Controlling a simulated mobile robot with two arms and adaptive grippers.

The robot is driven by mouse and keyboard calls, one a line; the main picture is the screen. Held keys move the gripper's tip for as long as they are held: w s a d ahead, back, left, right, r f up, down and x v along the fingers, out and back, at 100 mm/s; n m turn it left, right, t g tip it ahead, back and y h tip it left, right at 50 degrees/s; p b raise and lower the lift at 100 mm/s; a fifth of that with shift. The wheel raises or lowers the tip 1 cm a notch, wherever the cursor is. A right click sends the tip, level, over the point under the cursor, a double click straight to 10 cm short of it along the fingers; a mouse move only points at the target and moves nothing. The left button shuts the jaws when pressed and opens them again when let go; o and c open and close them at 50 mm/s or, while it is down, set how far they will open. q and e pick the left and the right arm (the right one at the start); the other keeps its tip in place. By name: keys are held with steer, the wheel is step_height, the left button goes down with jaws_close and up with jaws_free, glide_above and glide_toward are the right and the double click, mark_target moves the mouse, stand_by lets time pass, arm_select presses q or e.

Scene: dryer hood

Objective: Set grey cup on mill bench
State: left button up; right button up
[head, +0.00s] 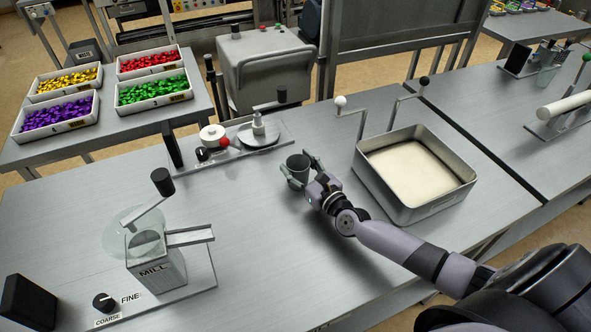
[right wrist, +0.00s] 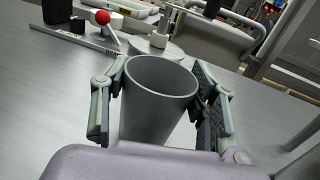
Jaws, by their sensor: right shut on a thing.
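The grey cup (head: 297,168) is upright at the middle of the bench in the head view. My right gripper (head: 296,170) is shut around its sides. In the right wrist view the cup (right wrist: 158,98) sits between the two fingers, its open rim facing up. I cannot tell whether its base touches the bench. The mill bench (head: 100,215) is the long grey metal table, with the mill (head: 157,262) at its front left. My left gripper is not in view.
A metal tub (head: 430,205) of pale material stands right of the cup. A device with a red knob (head: 224,143) and round plate (head: 258,138) stands behind it. Open bench lies between the mill and the cup. Bins of coloured pieces (head: 60,128) stand on another table at back left.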

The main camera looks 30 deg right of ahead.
steer(key=shift+s, duration=0.1)
steer(key=shift+s+d+f, duration=0.1)
steer(key=o, duration=1.2)
steer(key=shift+r, duration=0.2)
steer(key=s+b, duration=0.1)
steer(key=s, duration=0.2)
steer(key=s+d+b, duration=0.1)
steer(key=s, duration=0.6)
steer(key=shift+s+d+f+b, duration=0.1)
steer(key=shift+s+d+b, duration=0.1)
steer(key=shift+s+b, duration=0.2)
steer(key=shift+s+d, duration=0.1)
steer(key=shift+s, duration=0.4)
